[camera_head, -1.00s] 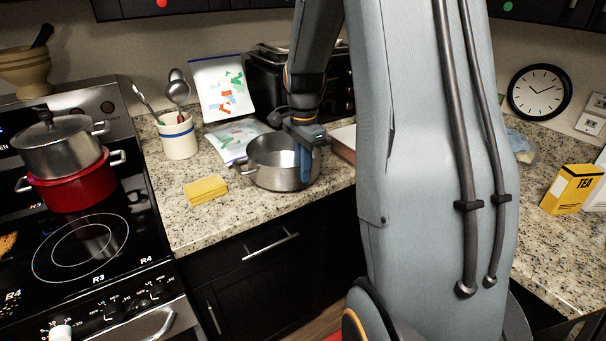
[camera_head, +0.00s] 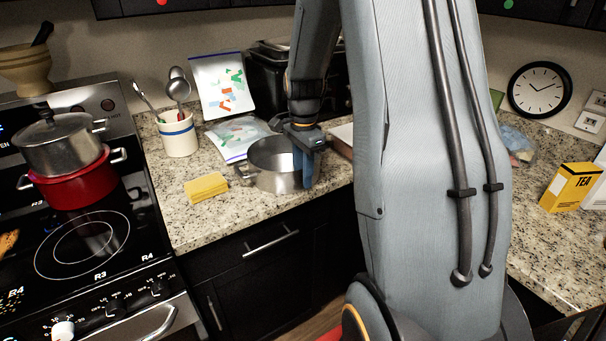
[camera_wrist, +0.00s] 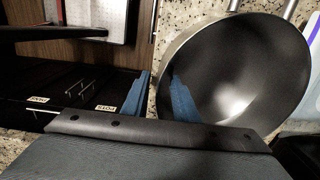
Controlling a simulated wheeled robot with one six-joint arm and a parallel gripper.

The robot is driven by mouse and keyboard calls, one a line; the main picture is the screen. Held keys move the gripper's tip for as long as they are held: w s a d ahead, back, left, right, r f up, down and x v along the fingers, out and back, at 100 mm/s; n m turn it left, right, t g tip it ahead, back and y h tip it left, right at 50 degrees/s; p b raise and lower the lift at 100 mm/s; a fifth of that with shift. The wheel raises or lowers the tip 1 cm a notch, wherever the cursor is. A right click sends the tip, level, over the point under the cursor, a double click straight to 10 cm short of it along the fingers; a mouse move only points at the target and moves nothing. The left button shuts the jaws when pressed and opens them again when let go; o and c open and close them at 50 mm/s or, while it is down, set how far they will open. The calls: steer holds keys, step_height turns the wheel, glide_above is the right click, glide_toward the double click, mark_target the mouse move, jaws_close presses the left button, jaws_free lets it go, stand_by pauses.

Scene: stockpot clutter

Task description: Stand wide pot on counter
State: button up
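The wide steel pot (camera_head: 268,178) is upright at the counter's front, right of the yellow sponges. In the wrist view, the pot (camera_wrist: 235,70) shows its dark inside and a loop handle at the top. My gripper (camera_head: 307,170) is at the pot's right front side, with its blue fingers pointing down. In the wrist view, the gripper (camera_wrist: 162,85) has one finger outside the pot's wall and one inside. It appears shut on the wall. The pot's base is at or just above the countertop (camera_head: 215,225); I cannot tell if it touches.
Yellow sponges (camera_head: 206,187) lie left of the pot. Behind are a utensil crock (camera_head: 178,137), a plastic bag (camera_head: 238,135) and a black toaster (camera_head: 265,85). The stove at left bears a steel pot (camera_head: 62,148) stacked on a red pot (camera_head: 75,190). The front-left counter is clear.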

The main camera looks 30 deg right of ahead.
step_height(320, 180, up, 12)
steer(key=b, duration=0.3)
steer(key=shift+f, duration=0.15)
steer(key=shift+s+a, duration=0.2)
steer(key=shift+a, duration=0.05)
steer(key=s+a+f+n+t, duration=0.1)
steer(key=s+a+f+n, duration=1.1)
steer(key=s+a+n, duration=0.3)
steer(key=a+n, duration=0.1)
steer(key=n, duration=0.1)
steer(key=shift+a+f+n, duration=0.25)
steer(key=shift+n, duration=0.05)
